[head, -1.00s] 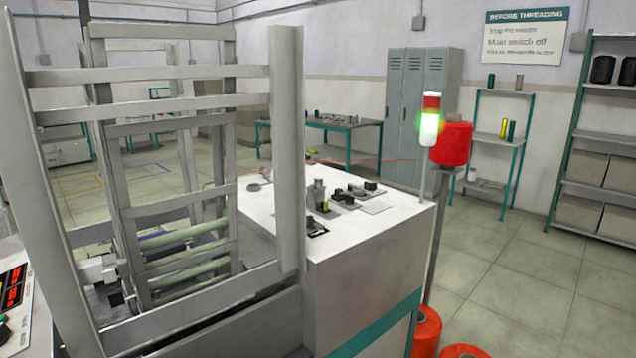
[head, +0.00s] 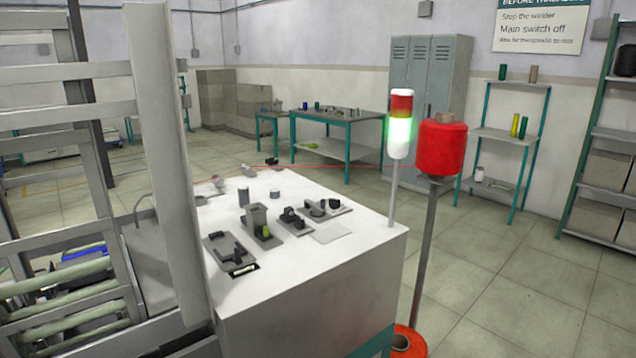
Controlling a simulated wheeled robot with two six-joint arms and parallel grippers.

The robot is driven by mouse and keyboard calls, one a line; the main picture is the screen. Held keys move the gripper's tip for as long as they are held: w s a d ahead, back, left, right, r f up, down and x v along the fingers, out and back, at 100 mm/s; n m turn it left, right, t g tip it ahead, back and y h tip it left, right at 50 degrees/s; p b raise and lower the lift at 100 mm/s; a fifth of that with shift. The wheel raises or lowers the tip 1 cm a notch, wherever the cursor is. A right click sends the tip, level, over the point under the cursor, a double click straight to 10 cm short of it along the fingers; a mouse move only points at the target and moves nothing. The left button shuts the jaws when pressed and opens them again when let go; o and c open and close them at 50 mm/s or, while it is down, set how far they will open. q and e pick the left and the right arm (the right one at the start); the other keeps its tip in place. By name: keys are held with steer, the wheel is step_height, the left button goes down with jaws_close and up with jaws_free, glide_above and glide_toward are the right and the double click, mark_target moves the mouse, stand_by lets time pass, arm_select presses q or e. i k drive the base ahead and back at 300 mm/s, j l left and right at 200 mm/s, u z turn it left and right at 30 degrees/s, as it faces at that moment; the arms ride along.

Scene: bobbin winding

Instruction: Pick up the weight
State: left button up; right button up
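The white machine top (head: 300,258) carries several small grey and black parts. Two small grey cylinders, a taller one (head: 244,195) and a shorter one (head: 274,196), stand near its back left; either could be the weight, but I cannot tell at this size. A grey block-like part with a yellow-green piece (head: 263,225) stands near the middle, between a flat plate with a black handle (head: 228,252) and black parts on plates (head: 294,219). Neither of my grippers is in view.
A grey metal frame (head: 165,170) with an upright post blocks the left. A signal lamp (head: 400,125) showing green stands at the top's right corner, beside a red thread cone (head: 442,148) on a post. A red thread runs left from the cone. The floor at right is clear.

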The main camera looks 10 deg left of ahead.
mark_target(274, 193)
steer(key=i+l+z, duration=0.2)
steer(key=i+l, duration=0.6)
